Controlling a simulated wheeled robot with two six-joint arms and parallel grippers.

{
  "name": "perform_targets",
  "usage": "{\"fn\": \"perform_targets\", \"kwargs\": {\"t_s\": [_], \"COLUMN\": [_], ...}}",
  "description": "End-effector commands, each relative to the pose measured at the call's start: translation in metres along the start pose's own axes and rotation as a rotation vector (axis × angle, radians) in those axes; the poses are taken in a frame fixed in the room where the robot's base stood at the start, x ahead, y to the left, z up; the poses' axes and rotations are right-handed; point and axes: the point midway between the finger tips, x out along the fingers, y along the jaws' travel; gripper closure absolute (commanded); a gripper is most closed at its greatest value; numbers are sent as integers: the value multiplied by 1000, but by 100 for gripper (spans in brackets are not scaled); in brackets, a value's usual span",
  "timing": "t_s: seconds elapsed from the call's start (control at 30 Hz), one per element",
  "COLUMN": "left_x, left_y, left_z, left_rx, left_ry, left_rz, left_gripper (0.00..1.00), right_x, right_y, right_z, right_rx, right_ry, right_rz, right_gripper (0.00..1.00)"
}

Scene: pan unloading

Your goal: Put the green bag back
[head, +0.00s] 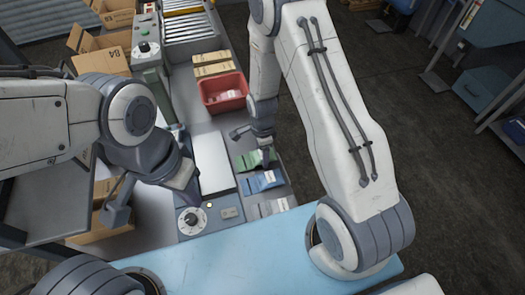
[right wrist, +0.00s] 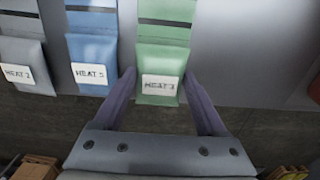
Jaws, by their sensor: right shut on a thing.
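The green bag (head: 247,161) lies on the grey counter, at the far end of a row with a blue bag and a grey bag. In the right wrist view the green bag (right wrist: 162,62) has a white HEAT label and sits between my fingers. My right gripper (head: 254,146) reaches down at the bag; in its wrist view the gripper (right wrist: 160,95) is shut on the bag's labelled end. The blue bag (right wrist: 92,50) and grey bag (right wrist: 22,60) lie beside it.
A red bin (head: 236,103) with packets inside stands beyond the green bag. The machine's pale plate (head: 211,160) and dial panel (head: 192,221) lie left of the bags. Cardboard boxes (head: 102,62) stand at the far left. A light blue surface (head: 200,262) is nearest.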

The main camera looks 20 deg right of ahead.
Motion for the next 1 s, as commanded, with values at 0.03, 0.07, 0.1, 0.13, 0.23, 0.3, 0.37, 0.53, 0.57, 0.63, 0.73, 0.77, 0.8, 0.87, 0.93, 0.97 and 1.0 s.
{"fn": "perform_targets", "kwargs": {"t_s": [0.03,0.07,0.1,0.13,0.23,0.3,0.37,0.53,0.57,0.63,0.73,0.77,0.8,0.87,0.93,0.97,1.0], "left_x": [-3,-3,-3,-3,-2,-2,-1,0,0,0,0,0,-1,-4,0,2,4], "left_y": [0,0,0,0,0,0,0,0,0,0,0,0,0,0,0,0,0], "left_z": [0,0,0,0,0,0,0,0,0,0,0,0,0,0,0,0,0], "left_rx": [0,0,1,1,1,1,0,0,0,0,0,0,0,0,0,0,0], "left_ry": [0,0,0,0,0,0,0,0,0,0,0,0,0,0,0,0,0], "left_rz": [0,0,0,0,0,0,0,0,0,0,0,0,0,0,0,0,0], "left_gripper": [100,100,100,100,100,100,100,100,100,100,100,100,100,100,100,100,100], "right_x": [3,4,6,6,6,6,7,9,9,9,9,9,8,4,1,-2,-7], "right_y": [1,0,0,0,0,0,0,0,0,0,0,0,0,0,-1,-1,-2], "right_z": [0,0,0,0,0,0,0,0,0,0,0,0,0,0,0,0,0], "right_rx": [0,0,0,0,0,0,0,0,0,0,0,0,0,0,0,0,0], "right_ry": [0,0,0,0,0,0,0,0,0,0,0,0,0,0,0,0,-1], "right_rz": [2,1,-1,-1,-2,-1,-1,-1,-1,-1,-1,-1,-1,-1,-3,-3,-6], "right_gripper": [96,96,96,96,96,96,96,3,0,0,0,0,0,0,0,0,0]}}
